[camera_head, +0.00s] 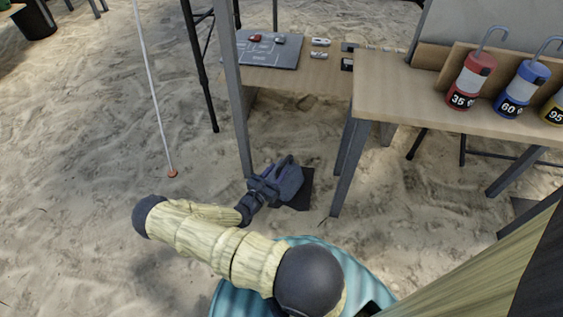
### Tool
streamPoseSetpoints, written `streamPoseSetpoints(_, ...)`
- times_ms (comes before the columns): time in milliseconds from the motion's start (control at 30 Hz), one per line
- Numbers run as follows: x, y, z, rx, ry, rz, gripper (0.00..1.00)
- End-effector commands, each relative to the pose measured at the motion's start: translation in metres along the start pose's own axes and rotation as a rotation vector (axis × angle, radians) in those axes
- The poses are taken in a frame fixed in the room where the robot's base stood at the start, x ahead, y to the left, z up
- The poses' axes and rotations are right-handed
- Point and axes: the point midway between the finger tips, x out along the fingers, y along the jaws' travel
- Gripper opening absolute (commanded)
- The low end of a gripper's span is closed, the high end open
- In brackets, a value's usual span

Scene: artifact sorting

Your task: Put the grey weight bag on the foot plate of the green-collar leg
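My gripper (266,188) reaches down near the sand at the lower middle, at the end of my cream-sleeved arm. A dark grey-blue bag-like shape (290,180) is right at its fingers, and the two overlap in the picture. I cannot tell whether the fingers are closed on it. A dark flat plate (305,194) shows just right of and behind the bag, partly covered. Whether the bag rests on it or hangs above it is unclear. A grey metal leg (237,100) comes down just left of the bag. No green collar is visible.
Open sand lies left.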

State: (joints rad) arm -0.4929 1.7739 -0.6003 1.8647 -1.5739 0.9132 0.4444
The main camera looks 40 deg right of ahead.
Motion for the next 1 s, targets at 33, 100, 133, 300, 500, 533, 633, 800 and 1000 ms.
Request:
streamPoseSetpoints(33, -0.011, 0.001, 0.005, -0.001, 0.001, 0.004, 0.38)
streamPoseSetpoints(100, -0.025, 0.001, 0.004, -0.001, 0.001, 0.004, 0.38)
streamPoseSetpoints(133, -0.031, 0.001, 0.004, -0.002, 0.001, 0.005, 0.38)
streamPoseSetpoints(300, -0.056, 0.000, 0.002, -0.001, 0.000, 0.003, 0.38)
streamPoseSetpoints(500, -0.064, 0.000, 0.000, -0.002, 0.000, 0.001, 0.38)
streamPoseSetpoints(533, -0.064, 0.000, 0.000, -0.002, 0.000, 0.001, 0.38)
streamPoseSetpoints(633, -0.064, 0.000, 0.000, -0.002, 0.000, 0.001, 0.38)
streamPoseSetpoints(800, -0.063, 0.000, 0.000, -0.002, 0.000, 0.000, 0.38)
streamPoseSetpoints(1000, -0.063, 0.000, 0.000, 0.000, 0.001, -0.002, 0.38)
